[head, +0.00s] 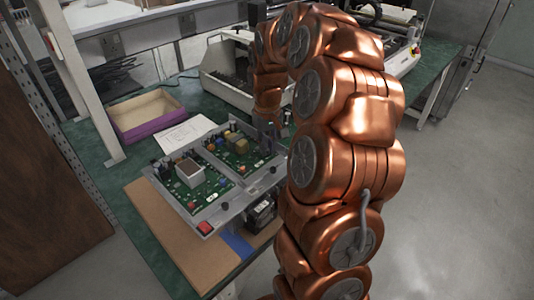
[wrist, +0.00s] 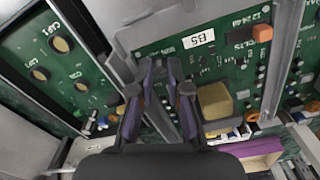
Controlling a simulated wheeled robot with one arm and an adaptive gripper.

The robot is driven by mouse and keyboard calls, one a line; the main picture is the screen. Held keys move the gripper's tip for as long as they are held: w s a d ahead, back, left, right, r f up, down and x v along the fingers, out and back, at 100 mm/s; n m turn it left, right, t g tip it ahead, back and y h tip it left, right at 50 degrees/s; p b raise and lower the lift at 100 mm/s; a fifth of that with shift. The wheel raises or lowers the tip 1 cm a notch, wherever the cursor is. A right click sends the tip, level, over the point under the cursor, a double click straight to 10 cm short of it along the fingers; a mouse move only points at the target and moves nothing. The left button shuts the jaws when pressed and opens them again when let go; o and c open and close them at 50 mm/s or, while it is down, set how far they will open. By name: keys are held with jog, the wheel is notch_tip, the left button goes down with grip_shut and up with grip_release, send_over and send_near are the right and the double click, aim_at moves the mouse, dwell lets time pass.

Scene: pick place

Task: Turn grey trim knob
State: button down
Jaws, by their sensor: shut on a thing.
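In the head view a grey metal frame (head: 153,179) holds green circuit boards crowded with small parts. My gripper (head: 268,130) is low at the far right corner of the frame, partly behind my copper arm. In the wrist view my gripper (wrist: 160,88) has its dark, purple-padded fingers close together over the green board (wrist: 232,55) labelled B5. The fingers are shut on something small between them. The grey trim knob cannot be made out clearly; the fingers cover that spot. A yellow block part (wrist: 214,101) stands just right of the fingers.
Grey rails of the frame run on both sides of the fingers in the wrist view. A purple-sided open box (head: 150,124) and a paper sheet (head: 186,134) lie behind the frame. A red button (head: 205,228) and a black device (head: 261,213) are in front. The brown mat (head: 180,245) is mostly bare.

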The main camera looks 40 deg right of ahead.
aim_at(268, 150)
jog(key=m+b, duration=0.3)
jog(key=m, duration=0.2)
jog(key=shift+f+m, duration=0.1)
jog(key=shift+m, duration=0.2)
jog(key=m+b, duration=0.1)
jog(key=m, duration=0.4)
jog(key=shift+b, duration=0.3)
jog(key=c, duration=1.1)
grip_release()
jog(key=shift+c, duration=0.2)
notch_tip(268, 150, up, 12)
